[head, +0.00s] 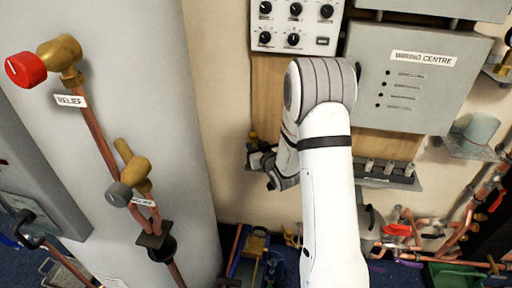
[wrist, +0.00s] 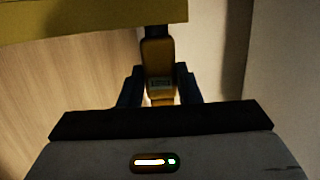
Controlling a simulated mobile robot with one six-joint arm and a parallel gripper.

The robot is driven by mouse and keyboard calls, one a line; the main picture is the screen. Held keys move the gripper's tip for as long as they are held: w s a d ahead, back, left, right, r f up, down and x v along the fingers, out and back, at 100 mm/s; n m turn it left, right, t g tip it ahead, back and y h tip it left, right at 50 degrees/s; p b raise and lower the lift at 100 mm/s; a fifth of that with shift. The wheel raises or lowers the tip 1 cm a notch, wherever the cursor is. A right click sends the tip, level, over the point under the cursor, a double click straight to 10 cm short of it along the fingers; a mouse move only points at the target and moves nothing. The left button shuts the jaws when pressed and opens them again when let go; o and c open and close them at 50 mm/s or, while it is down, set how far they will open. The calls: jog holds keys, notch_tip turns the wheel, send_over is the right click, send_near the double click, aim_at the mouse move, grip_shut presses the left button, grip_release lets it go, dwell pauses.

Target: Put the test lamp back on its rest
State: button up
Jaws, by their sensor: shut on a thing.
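The test lamp, a yellow-orange body with a small pale label and a dark upper end, stands upright between my fingers in the wrist view (wrist: 158,72). My gripper (wrist: 160,90) is shut on it. In the head view my gripper (head: 262,160) is at the left of my arm, close to the wall, and a small brown-orange part of the lamp (head: 253,137) shows above it. My arm hides part of this area. I cannot tell which fixture is the lamp's rest.
A yellowish bar (wrist: 70,22) crosses the top of the wrist view, by the lamp's upper end. A knob panel (head: 296,25) and the wiring centre box (head: 430,75) are on the wall. A shelf with several grey pegs (head: 388,180) is right of my arm. A white cylinder (head: 150,60) with pipes stands left.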

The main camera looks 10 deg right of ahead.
jog(key=shift+f, duration=0.2)
jog(key=o, duration=1.1)
jog(key=b+v, duration=0.1)
jog(key=v, duration=0.6)
jog(key=shift+s+r, duration=0.1)
jog(key=shift+s, duration=0.3)
